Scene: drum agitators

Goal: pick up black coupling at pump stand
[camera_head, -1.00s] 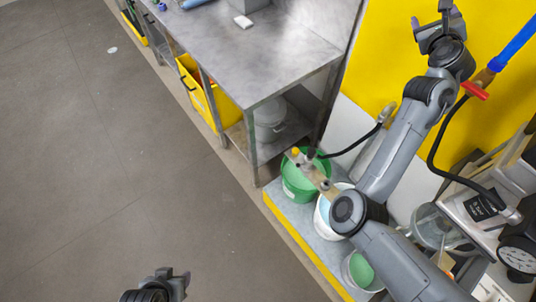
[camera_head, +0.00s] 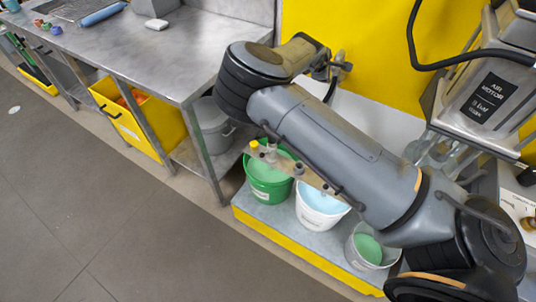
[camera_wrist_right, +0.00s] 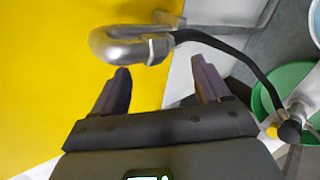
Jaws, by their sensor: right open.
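A small black coupling (camera_wrist_right: 290,131) shows in the right wrist view at the end of a black hose, on a metal fitting above the green bucket. In the head view my right arm hides most of that hose end. My right gripper (camera_wrist_right: 160,66) is open, with nothing between its fingers. A metal elbow fitting (camera_wrist_right: 132,46) on the wall lies beyond the fingertips, and the hose runs from it to the right. The coupling is to the right of the right finger, apart from it. My left gripper is out of view.
The green bucket (camera_head: 268,188), a white bucket with pale blue liquid (camera_head: 320,210) and a smaller bucket (camera_head: 362,256) stand on a yellow-edged platform (camera_head: 290,252). A steel table (camera_head: 190,60) is at left. An air motor (camera_head: 490,95) stands at right.

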